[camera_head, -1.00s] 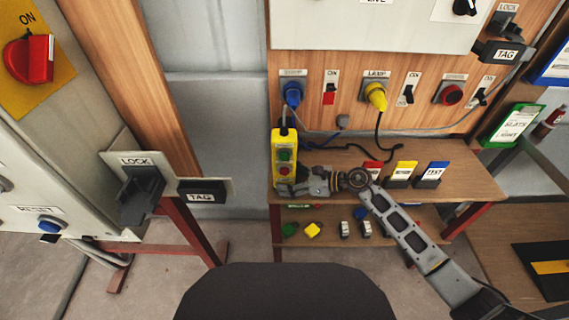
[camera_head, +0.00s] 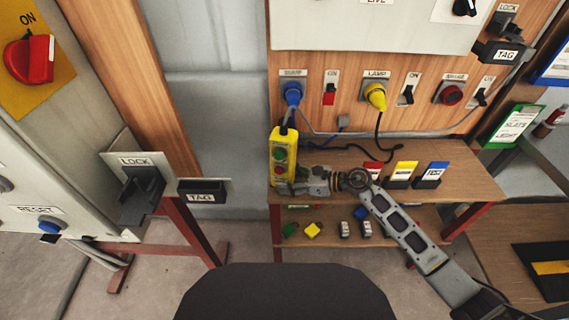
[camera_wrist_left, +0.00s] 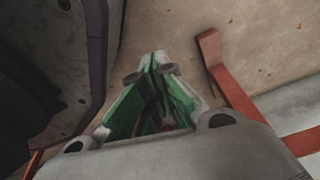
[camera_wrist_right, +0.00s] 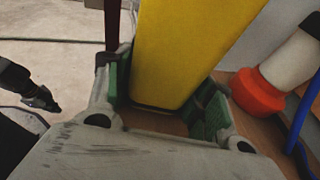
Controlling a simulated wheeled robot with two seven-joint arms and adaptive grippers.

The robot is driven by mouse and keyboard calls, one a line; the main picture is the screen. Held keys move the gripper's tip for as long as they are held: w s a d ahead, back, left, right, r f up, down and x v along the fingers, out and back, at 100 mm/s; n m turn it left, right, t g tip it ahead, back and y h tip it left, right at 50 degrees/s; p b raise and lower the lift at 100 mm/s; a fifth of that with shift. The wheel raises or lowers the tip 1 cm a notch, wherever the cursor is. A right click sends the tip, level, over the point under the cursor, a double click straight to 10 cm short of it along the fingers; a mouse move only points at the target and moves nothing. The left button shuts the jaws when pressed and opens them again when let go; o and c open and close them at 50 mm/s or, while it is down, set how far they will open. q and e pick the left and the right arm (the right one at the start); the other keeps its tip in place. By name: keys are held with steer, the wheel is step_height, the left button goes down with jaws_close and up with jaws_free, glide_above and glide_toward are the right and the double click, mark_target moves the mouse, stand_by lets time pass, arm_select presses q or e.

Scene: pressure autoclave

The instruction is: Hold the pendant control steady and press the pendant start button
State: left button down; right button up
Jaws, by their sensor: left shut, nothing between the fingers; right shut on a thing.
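The yellow pendant control (camera_head: 271,150) hangs upright at the left front of the workbench. Its face shows a green button (camera_head: 280,154) above a red button (camera_head: 278,170). My right gripper (camera_head: 287,188) is shut around the pendant's lower part. In the right wrist view the yellow body (camera_wrist_right: 185,50) stands between the green pads of my right gripper (camera_wrist_right: 165,108); the buttons are not visible there. My left gripper (camera_wrist_left: 158,72) is shut and empty, its green fingertips together above the floor in the left wrist view. It is out of the head view.
The workbench (camera_head: 460,182) holds red, yellow and blue label stands (camera_head: 432,175). A blue plug (camera_head: 292,93) and a yellow plug (camera_head: 376,97) sit in the panel behind, with cords below. A lock-and-tag bracket (camera_head: 142,190) projects at left.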

arm_select(q)
steer(key=shift+w+d, duration=0.15)
steer(key=shift+d, duration=0.1)
steer(key=shift+a, duration=0.2)
